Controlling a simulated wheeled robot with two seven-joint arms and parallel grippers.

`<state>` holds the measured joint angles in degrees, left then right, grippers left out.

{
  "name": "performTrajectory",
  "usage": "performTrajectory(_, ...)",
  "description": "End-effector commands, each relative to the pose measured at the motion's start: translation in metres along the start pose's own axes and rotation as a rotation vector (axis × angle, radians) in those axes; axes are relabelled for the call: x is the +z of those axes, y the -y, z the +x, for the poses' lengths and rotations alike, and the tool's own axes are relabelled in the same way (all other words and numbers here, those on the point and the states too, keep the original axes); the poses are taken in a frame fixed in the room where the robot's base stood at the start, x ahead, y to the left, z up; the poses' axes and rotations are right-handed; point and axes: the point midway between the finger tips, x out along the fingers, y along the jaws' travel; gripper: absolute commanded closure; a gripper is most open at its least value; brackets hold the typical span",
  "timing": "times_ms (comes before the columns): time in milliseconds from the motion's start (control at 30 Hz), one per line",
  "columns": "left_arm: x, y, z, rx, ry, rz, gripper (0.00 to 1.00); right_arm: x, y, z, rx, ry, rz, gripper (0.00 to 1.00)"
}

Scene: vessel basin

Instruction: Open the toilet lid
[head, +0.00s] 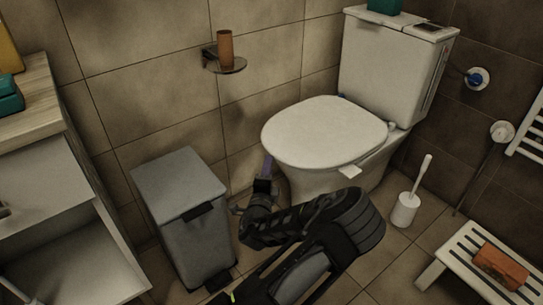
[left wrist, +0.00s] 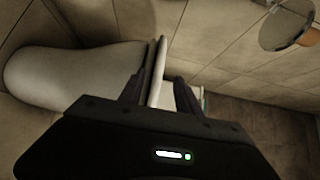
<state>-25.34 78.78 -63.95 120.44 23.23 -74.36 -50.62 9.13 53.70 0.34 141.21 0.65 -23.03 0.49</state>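The white toilet (head: 315,172) stands against the back wall, with its lid (head: 325,128) down flat over the bowl. My left gripper (head: 267,166) is low at the left side of the bowl, just below the lid's left edge; part of it is hidden by my arm. In the left wrist view, my left gripper (left wrist: 158,95) has its two dark fingers apart, and the pale edge of the lid and seat (left wrist: 157,72) shows between them. The bowl (left wrist: 75,78) is to the left. I cannot tell whether the fingers touch the lid. My right gripper is in neither view.
A grey bin (head: 183,215) stands left of the toilet, close to my left arm. A toilet brush (head: 406,205) is on the floor to the right, and a white slatted stool (head: 460,262) is at the lower right. A round wall holder (head: 228,65) is above the bin.

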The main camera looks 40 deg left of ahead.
Motion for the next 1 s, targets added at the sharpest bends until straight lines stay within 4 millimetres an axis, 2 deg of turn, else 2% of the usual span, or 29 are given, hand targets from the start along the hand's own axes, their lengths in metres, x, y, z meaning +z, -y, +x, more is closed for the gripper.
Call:
performTrajectory(500, 0.000, -0.002, 0.068, -0.001, 0.000, -0.001, 0.60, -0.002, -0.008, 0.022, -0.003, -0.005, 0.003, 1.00)
performTrajectory(867, 0.000, 0.000, 0.073, 0.001, 0.000, -0.001, 0.61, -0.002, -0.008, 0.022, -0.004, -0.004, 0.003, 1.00)
performTrajectory(1000, 0.000, -0.001, 0.073, 0.001, 0.000, -0.001, 0.72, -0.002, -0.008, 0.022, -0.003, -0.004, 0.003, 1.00)
